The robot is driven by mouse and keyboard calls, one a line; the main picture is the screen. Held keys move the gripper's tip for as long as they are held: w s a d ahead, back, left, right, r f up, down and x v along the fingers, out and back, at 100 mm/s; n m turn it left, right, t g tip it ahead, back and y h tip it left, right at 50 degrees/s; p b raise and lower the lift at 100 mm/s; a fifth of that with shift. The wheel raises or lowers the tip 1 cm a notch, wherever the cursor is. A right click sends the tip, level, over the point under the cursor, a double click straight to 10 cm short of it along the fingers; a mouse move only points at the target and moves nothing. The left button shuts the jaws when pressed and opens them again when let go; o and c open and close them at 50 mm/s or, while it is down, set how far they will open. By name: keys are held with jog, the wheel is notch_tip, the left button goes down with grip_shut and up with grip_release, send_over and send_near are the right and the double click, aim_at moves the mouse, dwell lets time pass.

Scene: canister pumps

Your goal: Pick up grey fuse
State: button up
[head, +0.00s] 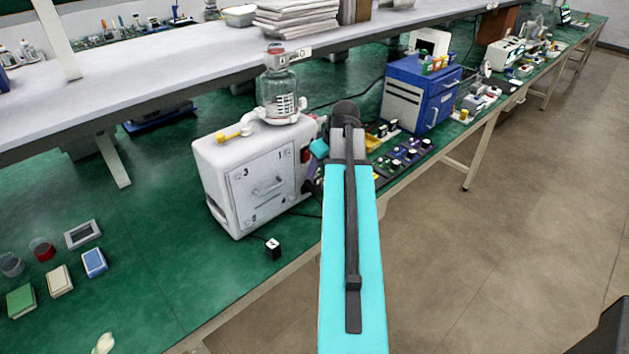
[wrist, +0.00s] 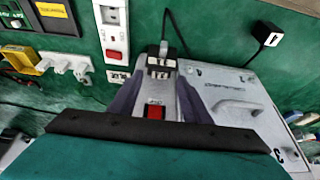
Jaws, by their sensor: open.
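I cannot clearly pick out a grey fuse in either view. The white pump unit (head: 262,182) stands on the green bench, with a glass bottle on top. In the wrist view its side panel (wrist: 172,92) shows a red switch (wrist: 155,112) and a small socket block (wrist: 160,68). In the head view my arm hides most of the gripper, and a dark purple part (head: 311,182) shows beside the pump.
A blue cabinet (head: 421,92) stands behind to the right. A power strip (wrist: 115,30) and a small black cube (head: 273,248) lie on the bench. Small boxes (head: 60,280) stand at the left. A shelf (head: 150,85) runs above.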

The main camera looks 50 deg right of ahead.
aim_at(316, 176)
jog(key=shift+p+x, duration=0.4)
jog(key=shift+x, duration=1.1)
jog(key=shift+c, duration=0.2)
grip_shut()
